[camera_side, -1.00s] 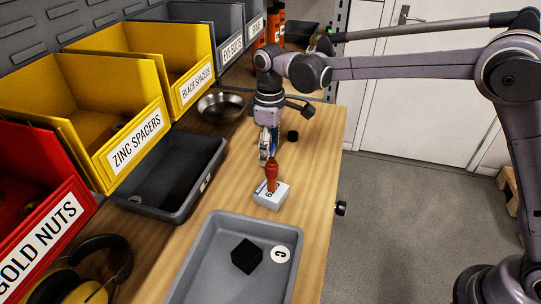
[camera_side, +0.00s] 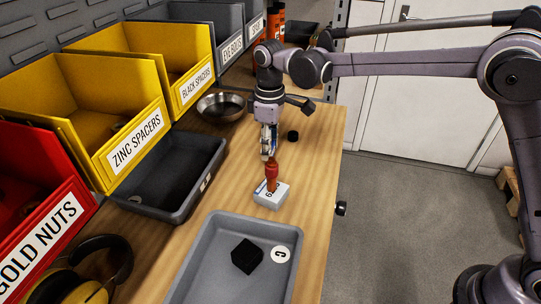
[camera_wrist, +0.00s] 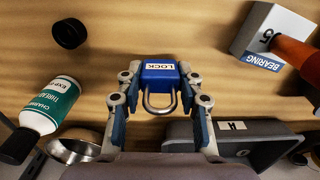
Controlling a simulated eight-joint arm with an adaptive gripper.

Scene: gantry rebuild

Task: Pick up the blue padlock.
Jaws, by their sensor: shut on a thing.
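The blue padlock (camera_wrist: 160,72) shows in the wrist view, with a white label reading LOCK and a metal shackle pointing toward the bottom of the picture. My gripper (camera_wrist: 160,88) has one finger on each side of it and is shut on it. In the side view my gripper (camera_side: 268,155) points down over the wooden bench, just behind a red-orange object. The padlock cannot be made out there, and its height above the bench is hard to judge.
A white bearing box (camera_side: 271,195) with the red-orange object (camera_side: 271,176) at it stands close in front. A dark tray (camera_side: 165,185), metal bowl (camera_side: 222,106) and small black cylinder (camera_side: 293,136) lie around. A bottle (camera_wrist: 50,105) is near.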

